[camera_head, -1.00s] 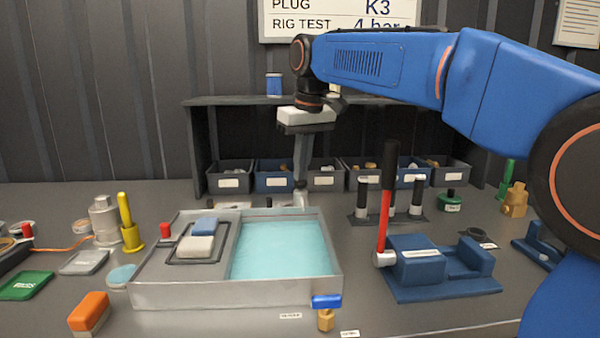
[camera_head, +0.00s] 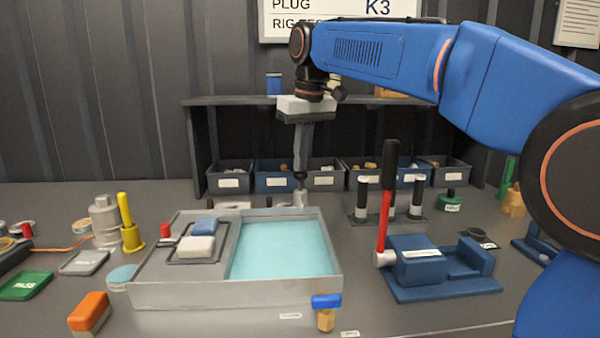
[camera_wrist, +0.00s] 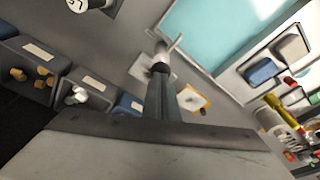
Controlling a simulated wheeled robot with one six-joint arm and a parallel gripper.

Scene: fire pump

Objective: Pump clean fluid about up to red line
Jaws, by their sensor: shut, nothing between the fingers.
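A grey metal tank (camera_head: 235,295) holds turquoise fluid (camera_head: 282,250); the fluid also shows in the wrist view (camera_wrist: 215,25). A small metal fitting (camera_head: 300,198) stands behind the tank's back rim; in the wrist view the fitting (camera_wrist: 172,46) has a crossbar. My gripper (camera_head: 301,180) points down just above this fitting, its fingers shut and empty. In the wrist view the gripper (camera_wrist: 158,75) overlaps the fitting's near end, so I cannot tell whether they touch. A yellow-handled cylinder (camera_head: 131,236) and a metal can (camera_head: 104,220) stand left of the tank.
Several labelled bins (camera_head: 230,176) line the back under a shelf (camera_head: 225,100). A red-handled hammer (camera_head: 384,215) stands by a blue vise-like block (camera_head: 425,262) on the right. A blue-handled brass valve (camera_head: 326,310) is at the tank's front corner.

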